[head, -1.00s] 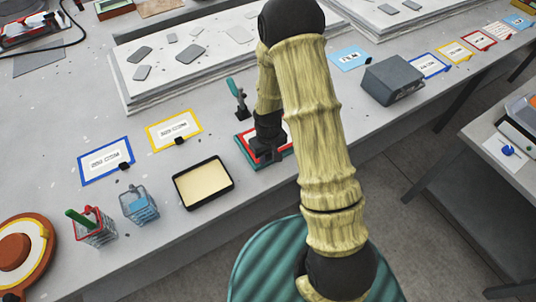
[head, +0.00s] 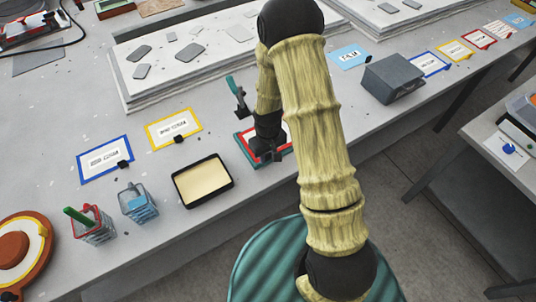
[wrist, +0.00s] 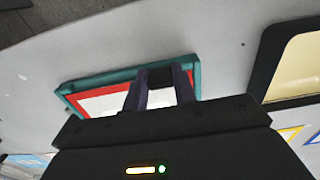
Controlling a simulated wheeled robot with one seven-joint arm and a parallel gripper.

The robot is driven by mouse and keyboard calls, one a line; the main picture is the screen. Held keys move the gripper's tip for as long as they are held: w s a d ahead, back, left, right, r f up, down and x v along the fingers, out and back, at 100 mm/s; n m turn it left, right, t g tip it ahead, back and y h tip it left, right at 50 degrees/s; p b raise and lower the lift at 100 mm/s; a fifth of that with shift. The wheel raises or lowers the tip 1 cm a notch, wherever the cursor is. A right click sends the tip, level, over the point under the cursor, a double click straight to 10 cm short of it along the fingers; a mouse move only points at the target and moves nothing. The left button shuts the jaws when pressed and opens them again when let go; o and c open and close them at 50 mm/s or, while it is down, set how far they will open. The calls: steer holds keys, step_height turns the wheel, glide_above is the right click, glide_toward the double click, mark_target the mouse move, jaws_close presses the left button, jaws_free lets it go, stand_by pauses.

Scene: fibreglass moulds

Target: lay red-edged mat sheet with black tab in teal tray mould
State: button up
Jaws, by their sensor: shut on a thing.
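The teal tray mould (head: 239,144) lies on the bench at the middle of the head view, partly hidden by my arm. Its teal rim also shows in the wrist view (wrist: 110,75). The red-edged mat sheet (wrist: 105,102) with a white middle lies within that rim; I cannot tell whether it rests flat on the floor. My gripper (head: 267,155) is over the mould, pointing down. In the wrist view its fingers (wrist: 161,92) are shut on the sheet's black tab (wrist: 160,77), near one side of the rim. My gripper body hides the sheet's near part.
A black tray with cream filling (head: 203,181) stands left of the mould. A teal-handled clamp (head: 237,95) stands behind it. Yellow-edged (head: 173,128) and blue-edged (head: 105,159) sheets lie at left. Wire baskets (head: 137,203) stand near the front edge. A grey box (head: 392,79) is at right.

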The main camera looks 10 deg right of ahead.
steer(key=shift+s+d+f, duration=0.1)
steer(key=shift+s+f, duration=0.4)
steer(key=shift+f, duration=0.15)
steer(key=o, duration=1.1)
steer(key=shift+c, duration=0.2)
steer(key=shift+a, duration=0.2)
steer(key=shift+w+r, duration=0.15)
steer(key=shift+r, duration=0.4)
steer(key=r+p, duration=0.4)
steer(key=r, duration=0.1)
steer(key=r+p, duration=0.2)
steer(key=r, duration=0.1)
steer(key=shift+w, duration=0.4)
steer(key=shift+d+r, duration=0.1)
steer(key=shift+r, duration=0.1)
